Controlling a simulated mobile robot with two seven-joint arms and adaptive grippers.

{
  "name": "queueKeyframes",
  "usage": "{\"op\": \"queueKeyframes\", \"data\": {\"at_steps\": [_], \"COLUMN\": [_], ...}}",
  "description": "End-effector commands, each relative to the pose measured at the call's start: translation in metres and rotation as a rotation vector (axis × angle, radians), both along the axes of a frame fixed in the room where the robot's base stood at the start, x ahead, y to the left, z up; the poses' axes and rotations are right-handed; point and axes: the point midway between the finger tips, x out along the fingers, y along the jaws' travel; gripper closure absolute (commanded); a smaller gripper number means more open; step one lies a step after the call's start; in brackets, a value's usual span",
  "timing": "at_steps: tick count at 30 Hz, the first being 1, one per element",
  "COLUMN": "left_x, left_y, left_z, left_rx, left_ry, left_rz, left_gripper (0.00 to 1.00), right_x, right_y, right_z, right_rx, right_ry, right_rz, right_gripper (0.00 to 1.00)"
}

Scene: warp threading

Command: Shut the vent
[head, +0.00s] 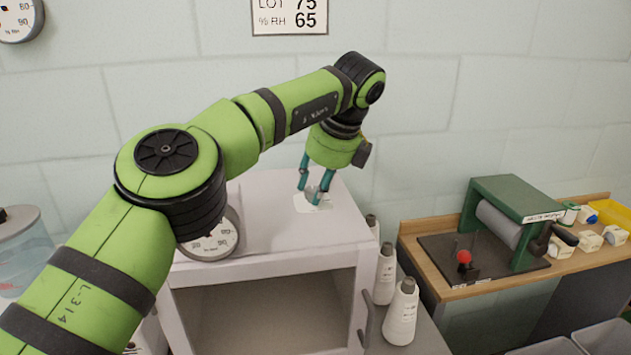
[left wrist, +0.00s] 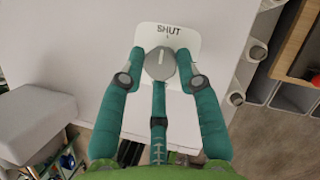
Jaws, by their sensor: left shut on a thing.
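The vent's white plate (head: 303,206) lies on top of the white cabinet (head: 262,192). In the left wrist view the plate (left wrist: 189,44) bears the word SHUT along one edge, with a small tick under it. A round grey knob (left wrist: 160,64) stands on the plate, and its pale pointer line points roughly toward SHUT. My left gripper (head: 315,193) reaches down from above and is shut on the knob. Its teal fingers (left wrist: 158,75) lie around the knob's sides in the left wrist view. My right gripper is not in view.
The cabinet has an open front, with a round dial gauge (head: 213,238) at its left. White bottles (head: 402,315) stand to its right. A wooden-topped bench (head: 500,285) farther right bears a green roller machine (head: 512,205). The cabinet top around the plate is clear.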

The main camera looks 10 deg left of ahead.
Motion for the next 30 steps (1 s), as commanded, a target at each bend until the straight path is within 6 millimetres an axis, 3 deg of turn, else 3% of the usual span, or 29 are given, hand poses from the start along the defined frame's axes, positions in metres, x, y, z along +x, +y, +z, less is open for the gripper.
{"op": "queueKeyframes", "data": {"at_steps": [12, 13, 14, 25, 30], "left_x": [0.001, 0.001, 0.001, 0.0, -0.003], "left_y": [0.001, 0.001, 0.001, 0.0, -0.006], "left_z": [0.0, 0.001, 0.0, 0.002, 0.018], "left_rx": [0.001, 0.001, 0.001, 0.0, 0.0], "left_ry": [-0.004, -0.005, -0.005, -0.003, -0.006], "left_rz": [0.006, 0.006, 0.006, 0.006, 0.007], "left_gripper": [0.99, 0.58, 0.46, 0.45, 0.45], "right_x": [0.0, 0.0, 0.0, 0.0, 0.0], "right_y": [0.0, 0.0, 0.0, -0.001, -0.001], "right_z": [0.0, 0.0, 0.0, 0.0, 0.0], "right_rx": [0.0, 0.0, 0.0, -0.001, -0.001], "right_ry": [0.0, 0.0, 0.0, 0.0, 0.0], "right_rz": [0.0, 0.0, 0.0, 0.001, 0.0], "right_gripper": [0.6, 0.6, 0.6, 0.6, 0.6]}}
